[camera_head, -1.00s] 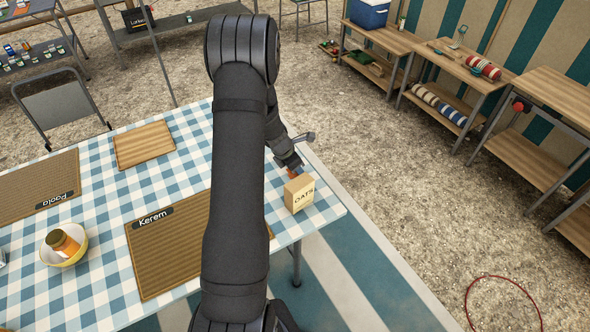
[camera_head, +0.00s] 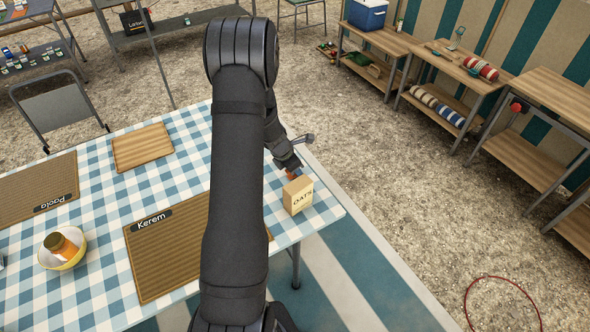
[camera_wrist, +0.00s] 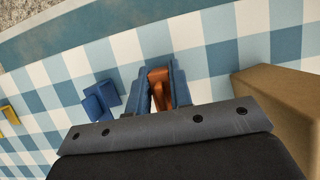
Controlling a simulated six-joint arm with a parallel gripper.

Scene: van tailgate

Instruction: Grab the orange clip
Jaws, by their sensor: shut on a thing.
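The orange clip (camera_wrist: 158,80) is between the two fingers of my gripper (camera_wrist: 160,85) in the wrist view, over the checked tablecloth. The gripper is shut on it. In the head view my gripper (camera_head: 291,170) is at the table's right end, just behind the oats box. Only a small bit of orange shows there, and my arm hides part of the table. A blue clip-like piece (camera_wrist: 102,100) lies on the cloth left of the gripper in the wrist view. A yellow piece (camera_wrist: 9,115) is at the far left.
The oats box (camera_head: 299,195) stands close beside the gripper; its side (camera_wrist: 280,105) fills the wrist view's right.

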